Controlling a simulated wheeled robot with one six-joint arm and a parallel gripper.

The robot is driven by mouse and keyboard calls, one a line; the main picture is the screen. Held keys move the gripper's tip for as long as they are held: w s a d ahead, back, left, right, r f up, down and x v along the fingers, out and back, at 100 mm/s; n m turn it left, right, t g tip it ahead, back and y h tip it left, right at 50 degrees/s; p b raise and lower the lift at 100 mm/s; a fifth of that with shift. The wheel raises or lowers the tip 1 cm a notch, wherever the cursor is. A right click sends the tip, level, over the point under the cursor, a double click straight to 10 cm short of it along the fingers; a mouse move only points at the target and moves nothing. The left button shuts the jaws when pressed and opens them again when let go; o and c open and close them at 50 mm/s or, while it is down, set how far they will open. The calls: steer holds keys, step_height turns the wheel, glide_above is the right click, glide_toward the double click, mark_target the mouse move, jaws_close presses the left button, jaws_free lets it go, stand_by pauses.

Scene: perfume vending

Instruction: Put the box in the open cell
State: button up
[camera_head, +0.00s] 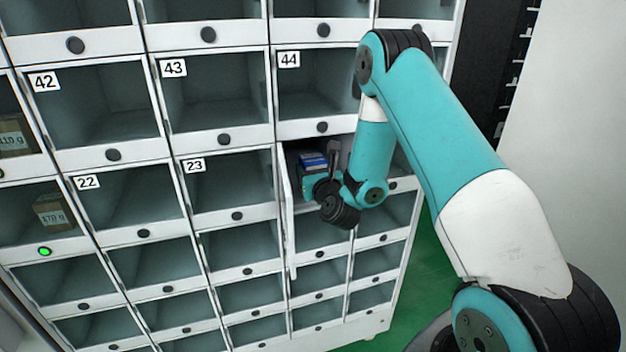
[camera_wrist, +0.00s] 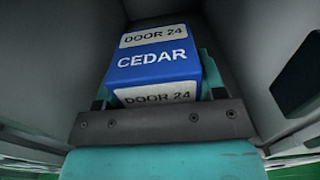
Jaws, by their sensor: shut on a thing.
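The blue box (camera_wrist: 155,62), marked CEDAR and DOOR 24, is in my gripper (camera_wrist: 160,105). In the wrist view grey cell walls stand on both sides of it. In the head view the box (camera_head: 312,160) shows small inside an open cell (camera_head: 292,210), right of the cell marked 23. My gripper (camera_head: 322,178) is at that cell's opening, shut on the box. The open door hangs at the cell's left side. Whether the box touches the cell floor cannot be told.
The white cabinet has rows of closed cells marked 42, 43 (camera_head: 205,95), 44, 22 and 23. Brown boxes (camera_head: 54,212) stand in cells at the far left. A green light (camera_head: 45,251) shows below one. Green floor (camera_head: 440,250) is free at the right.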

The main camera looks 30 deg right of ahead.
steer(key=shift+w+d+f+p, duration=0.15)
steer(key=shift+w+f+p, duration=0.15)
steer(key=shift+f, duration=0.2)
steer(key=shift+w, duration=0.15)
steer(key=shift+f, duration=0.15)
steer(key=o, duration=1.2)
steer(key=shift+c, duration=0.2)
